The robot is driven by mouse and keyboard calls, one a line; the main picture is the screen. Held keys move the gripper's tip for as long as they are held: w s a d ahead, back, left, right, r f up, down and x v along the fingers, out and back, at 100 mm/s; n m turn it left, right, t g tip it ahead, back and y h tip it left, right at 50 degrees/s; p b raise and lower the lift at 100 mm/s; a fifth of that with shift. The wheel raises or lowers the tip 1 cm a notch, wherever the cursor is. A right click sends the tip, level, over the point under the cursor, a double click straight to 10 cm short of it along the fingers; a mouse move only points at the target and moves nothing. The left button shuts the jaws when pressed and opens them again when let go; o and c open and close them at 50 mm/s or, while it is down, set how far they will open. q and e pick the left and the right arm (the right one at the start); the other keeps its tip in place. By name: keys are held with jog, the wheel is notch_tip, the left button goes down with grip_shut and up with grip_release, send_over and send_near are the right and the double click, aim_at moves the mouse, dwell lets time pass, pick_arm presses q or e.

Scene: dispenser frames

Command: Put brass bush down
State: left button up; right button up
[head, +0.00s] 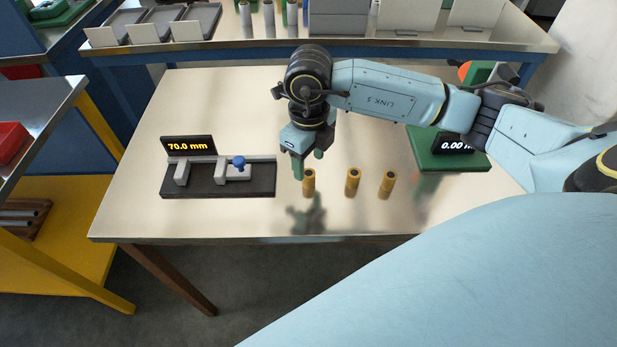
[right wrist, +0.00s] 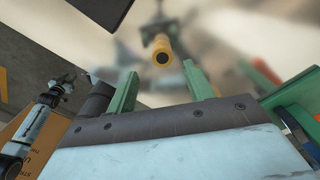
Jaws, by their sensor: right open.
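Three brass bushes stand upright on the pale table: a left one (head: 308,183), a middle one (head: 352,181) and a right one (head: 387,185). My right gripper (head: 307,160) is open, its green fingers pointing down just behind and above the left bush in the head view. In the right wrist view one bush (right wrist: 162,56) shows end-on, beyond and between the two spread fingertips (right wrist: 159,72), with clear gaps on both sides. Nothing is held between the fingers. My left gripper does not show in the head view.
A dark measuring fixture (head: 215,192) with a blue knob and a 70.0 mm display stands to the left. A green gauge (head: 450,160) reading about 0.00 is partly hidden behind my right arm. The table's front left (head: 150,222) is clear.

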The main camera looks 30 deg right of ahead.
aim_at(309, 173)
jog(key=shift+w+d+f, duration=0.1)
jog(key=shift+w+f, duration=0.05)
jog(key=shift+f, duration=1.4)
jog(key=shift+w+d+f, duration=0.1)
jog(key=shift+w+f, duration=0.05)
jog(key=shift+f, duration=1.35)
grip_shut()
jog(key=shift+r, duration=0.1)
